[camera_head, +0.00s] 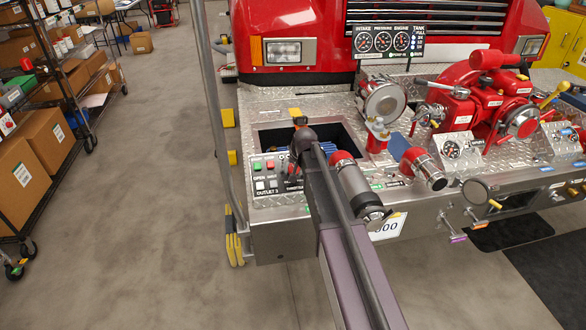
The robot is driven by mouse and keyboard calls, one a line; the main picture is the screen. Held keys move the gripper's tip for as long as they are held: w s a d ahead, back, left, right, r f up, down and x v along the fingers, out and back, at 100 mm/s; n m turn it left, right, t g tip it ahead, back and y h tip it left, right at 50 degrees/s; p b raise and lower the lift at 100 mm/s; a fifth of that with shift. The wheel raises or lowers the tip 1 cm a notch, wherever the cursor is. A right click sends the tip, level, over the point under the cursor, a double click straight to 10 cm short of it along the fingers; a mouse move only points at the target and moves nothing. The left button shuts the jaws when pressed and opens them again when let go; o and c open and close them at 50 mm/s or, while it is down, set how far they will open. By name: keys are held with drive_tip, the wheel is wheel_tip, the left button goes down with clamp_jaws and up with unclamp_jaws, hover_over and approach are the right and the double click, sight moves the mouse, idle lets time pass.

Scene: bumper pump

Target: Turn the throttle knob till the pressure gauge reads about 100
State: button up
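The pressure gauge (383,41) is the middle round dial in the black panel on the red truck front. Its needle is too small to read surely. The control panel (262,196) on the bumper has green and red buttons on top, pale buttons below, and a throttle label near its right side.
A red-and-silver outlet (350,180) stands just right of my arm. Another outlet (425,170) and the red pump (475,95) are farther right. A grey upright rail (211,110) stands left of the panel. Shelves with boxes (28,155) line the left; the floor between is clear.

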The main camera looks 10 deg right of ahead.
drive_tip(key=shift+s, duration=0.1)
drive_tip(key=s+r+n+g+h+p, duration=0.1)
drive_tip(key=s+n+g+p, duration=0.3)
drive_tip(key=s, duration=2.5)
drive_tip(key=shift+a+r+g, duration=0.3)
drive_tip(key=shift+r+g, duration=0.1)
drive_tip(key=shift+r, duration=0.25)
idle(1.4)
